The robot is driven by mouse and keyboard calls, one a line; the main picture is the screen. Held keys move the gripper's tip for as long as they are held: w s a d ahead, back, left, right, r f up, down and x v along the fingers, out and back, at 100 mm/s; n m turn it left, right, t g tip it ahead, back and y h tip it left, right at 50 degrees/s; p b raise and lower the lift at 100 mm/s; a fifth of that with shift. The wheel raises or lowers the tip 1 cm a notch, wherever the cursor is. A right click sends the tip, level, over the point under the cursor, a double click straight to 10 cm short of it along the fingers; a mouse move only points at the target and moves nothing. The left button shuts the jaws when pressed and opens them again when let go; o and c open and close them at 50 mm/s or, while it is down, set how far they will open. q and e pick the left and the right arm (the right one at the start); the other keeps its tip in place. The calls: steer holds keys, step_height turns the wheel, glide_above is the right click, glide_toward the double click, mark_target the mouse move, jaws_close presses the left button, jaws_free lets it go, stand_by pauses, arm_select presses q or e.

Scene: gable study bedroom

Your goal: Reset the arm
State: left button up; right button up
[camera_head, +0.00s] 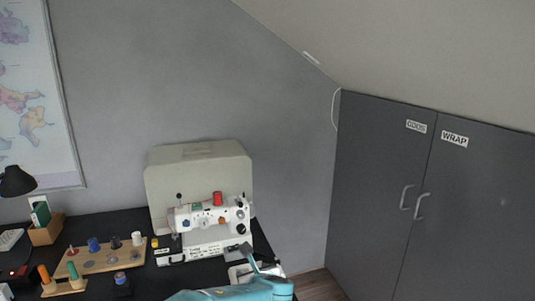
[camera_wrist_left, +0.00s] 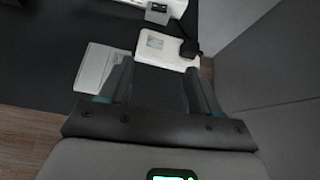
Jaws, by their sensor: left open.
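My left arm shows in teal at the bottom middle of the head view, and its grey left gripper (camera_head: 250,257) is just above the arm, in front of the sewing machine. In the left wrist view the two dark fingers of the left gripper (camera_wrist_left: 158,80) stand apart with nothing held between them. Beyond the fingertips lie a white block with a label (camera_wrist_left: 155,46) and a pale flat piece (camera_wrist_left: 96,68) near the edge of the black table (camera_wrist_left: 55,45). My right gripper is not in view.
A white sewing machine (camera_head: 207,216) stands before its beige cover (camera_head: 200,165). To its left are a wooden spool board (camera_head: 105,263), a wooden box (camera_head: 46,232) and a black lamp (camera_head: 17,181). Grey cupboards (camera_head: 375,180) stand right, beyond a strip of bare floor.

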arm_select(q)
steer(key=s+a+f+n+g+h, duration=0.2)
steer(key=s+f+n+g, duration=0.25)
steer(key=s+f, duration=0.5)
steer(key=s+a+f+n+g+h, duration=0.2)
steer(key=s+f+n+g, duration=0.4)
steer(key=f, duration=0.6)
steer(key=s+a+f+n+h, duration=0.1)
steer(key=s+f+n, duration=0.1)
steer(key=s+n, duration=0.5)
steer(key=s+a+f+n+h, duration=0.1)
steer(key=s+a+f+n, duration=0.1)
steer(key=s+n, duration=0.5)
steer(key=s+a+f+n+h, duration=0.1)
steer(key=s+f+n, duration=0.2)
steer(key=s+n, duration=0.4)
steer(key=shift+s+a+f+n, duration=0.25)
steer(key=shift+f+n, duration=0.1)
steer(key=shift+n, duration=0.7)
